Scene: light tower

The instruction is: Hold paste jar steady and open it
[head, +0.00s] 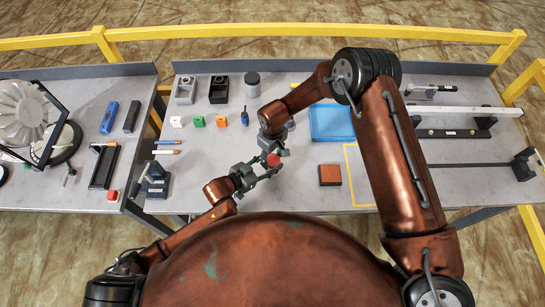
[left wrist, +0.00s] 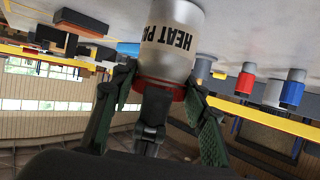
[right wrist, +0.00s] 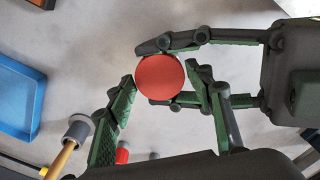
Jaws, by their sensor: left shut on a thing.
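My left gripper (left wrist: 163,88) is shut on the jar, a finger on either side below the lid. My right gripper (right wrist: 160,88) is over the jar with its fingers apart, one on either side of the lid. I cannot tell whether they touch it. The jar's base is hidden in the head view.
A blue tray (head: 331,122) lies right of the jar, and a brown-red block (head: 330,175) sits in front of it. Small coloured blocks (head: 199,122), a blue screwdriver (head: 244,117) and a grey cylinder (head: 252,84) stand behind.

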